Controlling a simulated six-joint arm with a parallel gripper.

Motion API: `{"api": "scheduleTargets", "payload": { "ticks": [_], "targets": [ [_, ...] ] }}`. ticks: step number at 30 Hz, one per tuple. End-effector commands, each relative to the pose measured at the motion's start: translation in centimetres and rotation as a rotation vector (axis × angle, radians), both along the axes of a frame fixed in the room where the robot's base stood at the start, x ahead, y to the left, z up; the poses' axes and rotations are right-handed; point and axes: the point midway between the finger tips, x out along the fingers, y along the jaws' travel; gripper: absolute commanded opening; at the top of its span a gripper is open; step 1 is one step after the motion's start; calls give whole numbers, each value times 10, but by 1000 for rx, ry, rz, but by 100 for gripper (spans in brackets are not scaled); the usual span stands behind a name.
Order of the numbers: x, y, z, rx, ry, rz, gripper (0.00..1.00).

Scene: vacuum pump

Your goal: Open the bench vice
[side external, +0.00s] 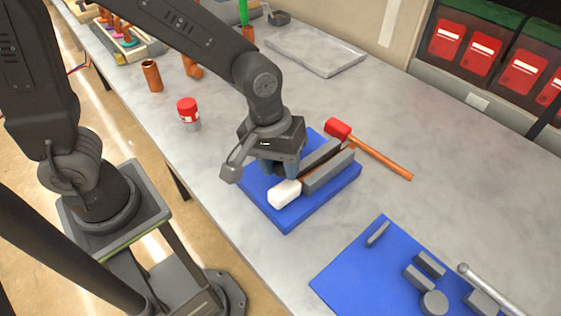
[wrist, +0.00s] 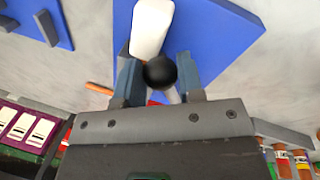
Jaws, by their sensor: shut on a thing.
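The bench vice, with two long grey jaws (side external: 328,170) on a blue base (side external: 290,221), sits on the bench. A white block (side external: 285,194) is at its near end; it shows in the wrist view too (wrist: 152,27). My gripper (side external: 281,167) is low over the vice's left part. In the wrist view my gripper (wrist: 158,76) has its two fingers on either side of a black ball knob (wrist: 159,72) and is shut on it. The knob is hidden in the side view. How far apart the jaws stand is hard to tell.
A red-headed hammer (side external: 372,151) lies just behind the vice. A second blue board (side external: 345,276) with grey parts is at the lower right. A red-capped jar (side external: 188,114) and copper pieces (side external: 152,76) stand left. A grey tray (side external: 316,50) lies at the back.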

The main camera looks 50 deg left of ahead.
Motion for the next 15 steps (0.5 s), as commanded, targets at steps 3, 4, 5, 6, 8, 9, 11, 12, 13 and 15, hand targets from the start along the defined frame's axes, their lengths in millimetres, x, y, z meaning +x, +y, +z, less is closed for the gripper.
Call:
{"api": "scheduleTargets", "payload": {
  "ticks": [3,4,5,6,8,9,11,12,13,15],
  "targets": [
    [0,0,0,0,-1,0,0],
    [0,0,1,-1,-1,-1,0],
    [0,0,0,-1,-1,-4,0],
    [0,1,1,-2,-1,-8,0],
    [-1,2,1,-1,-2,-20,0],
    [-2,3,1,-1,-2,-29,0],
    [-3,5,1,-1,-2,-51,0],
    [-4,7,1,-2,-1,-69,0],
    [-5,9,1,-1,-2,-85,0],
    [-8,13,1,0,-2,-129,0]
  ]
}}
